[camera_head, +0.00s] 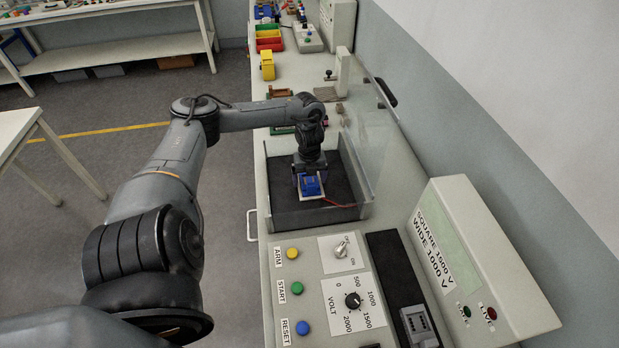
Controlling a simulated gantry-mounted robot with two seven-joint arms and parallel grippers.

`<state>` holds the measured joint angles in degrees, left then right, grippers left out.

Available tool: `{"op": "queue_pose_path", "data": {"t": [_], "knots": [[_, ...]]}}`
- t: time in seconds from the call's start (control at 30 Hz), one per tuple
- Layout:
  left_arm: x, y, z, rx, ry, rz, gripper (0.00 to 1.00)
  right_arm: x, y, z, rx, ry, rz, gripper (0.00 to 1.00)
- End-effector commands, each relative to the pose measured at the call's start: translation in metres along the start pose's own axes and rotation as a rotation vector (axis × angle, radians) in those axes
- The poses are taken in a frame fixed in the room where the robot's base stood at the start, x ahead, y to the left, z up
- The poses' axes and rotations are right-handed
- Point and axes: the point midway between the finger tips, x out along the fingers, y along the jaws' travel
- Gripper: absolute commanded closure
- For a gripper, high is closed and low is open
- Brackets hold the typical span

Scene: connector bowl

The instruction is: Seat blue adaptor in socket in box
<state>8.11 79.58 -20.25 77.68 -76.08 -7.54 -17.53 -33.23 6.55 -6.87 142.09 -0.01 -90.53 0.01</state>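The blue adaptor (312,187) is inside the clear-walled box (318,218), on or just over a small white socket piece (312,197) on the dark box floor. My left gripper (310,177) points down into the box right at the adaptor, its fingers at the adaptor's far side. The hand hides part of the adaptor, so I cannot tell whether the fingers are shut on it or how deep it sits. My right gripper is not in view.
The box's clear lid (368,125) stands open on the right. A red wire (340,204) runs across the box floor. In front is a control panel with ARM, START and RESET buttons and a voltage knob (353,300). Colored bins (269,38) stand far back.

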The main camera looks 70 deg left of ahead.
Motion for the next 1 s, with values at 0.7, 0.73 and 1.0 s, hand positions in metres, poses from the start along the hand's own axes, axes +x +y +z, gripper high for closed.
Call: {"op": "queue_pose_path", "data": {"t": [0.7,0.73,1.0], "knots": [[-0.059,0.000,0.001,0.002,-0.004,-0.001,0.11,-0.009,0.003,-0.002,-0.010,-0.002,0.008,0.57],[-0.064,0.000,0.001,0.002,-0.003,0.000,0.11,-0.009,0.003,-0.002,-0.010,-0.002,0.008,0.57],[-0.106,0.000,0.001,0.001,-0.001,0.000,0.11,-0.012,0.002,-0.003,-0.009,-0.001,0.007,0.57]]}}
